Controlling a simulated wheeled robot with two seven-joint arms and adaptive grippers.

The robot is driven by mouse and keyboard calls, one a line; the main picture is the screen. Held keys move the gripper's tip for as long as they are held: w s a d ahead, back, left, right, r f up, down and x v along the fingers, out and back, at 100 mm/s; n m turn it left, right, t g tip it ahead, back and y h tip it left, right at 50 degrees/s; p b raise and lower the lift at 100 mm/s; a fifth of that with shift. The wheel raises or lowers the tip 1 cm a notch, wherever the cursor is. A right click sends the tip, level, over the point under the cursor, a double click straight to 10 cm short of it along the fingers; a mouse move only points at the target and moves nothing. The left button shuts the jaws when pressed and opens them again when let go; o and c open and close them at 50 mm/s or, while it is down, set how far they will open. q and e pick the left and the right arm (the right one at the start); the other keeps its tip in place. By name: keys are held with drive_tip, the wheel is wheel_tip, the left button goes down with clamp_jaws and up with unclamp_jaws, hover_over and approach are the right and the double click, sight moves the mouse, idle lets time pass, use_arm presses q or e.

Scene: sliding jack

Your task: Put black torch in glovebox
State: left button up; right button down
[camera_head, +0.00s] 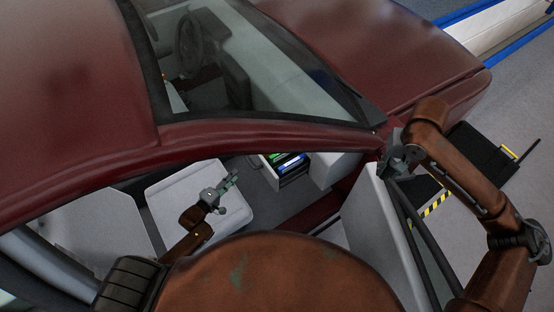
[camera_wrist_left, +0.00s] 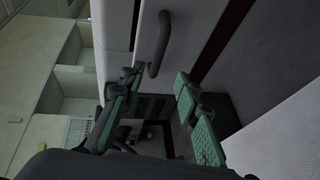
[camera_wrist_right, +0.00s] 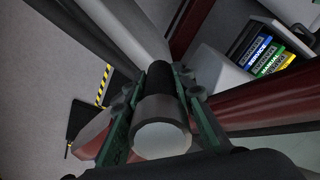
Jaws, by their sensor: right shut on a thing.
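The black torch (camera_wrist_right: 158,105) is held between the green fingers of my right gripper (camera_wrist_right: 157,95), its pale lens end facing the wrist camera. In the head view my right gripper (camera_head: 392,160) is at the car's door opening, near the upper edge of the door; the torch cannot be made out there. The open glovebox (camera_head: 292,181) holds booklets and lies inside the car, left of my right gripper. It also shows at the upper right of the right wrist view (camera_wrist_right: 297,32). My left gripper (camera_head: 230,182) is inside the cabin over the seat, its fingers apart and empty (camera_wrist_left: 158,112).
The red car's roof edge (camera_head: 270,132) runs above the opening. The open door panel (camera_head: 369,215) stands below my right gripper. A pale seat (camera_head: 170,195) lies under my left gripper. A dark curved handle (camera_wrist_left: 161,45) is ahead in the left wrist view.

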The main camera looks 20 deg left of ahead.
sight(248, 160)
use_arm(q)
drive_tip(key=b+x, duration=0.1)
drive_tip(key=x, duration=1.1)
drive_tip(key=shift+r, duration=0.1)
drive_tip(key=shift+c, duration=0.2)
drive_tip(key=shift+a, duration=0.1)
clamp_jaws()
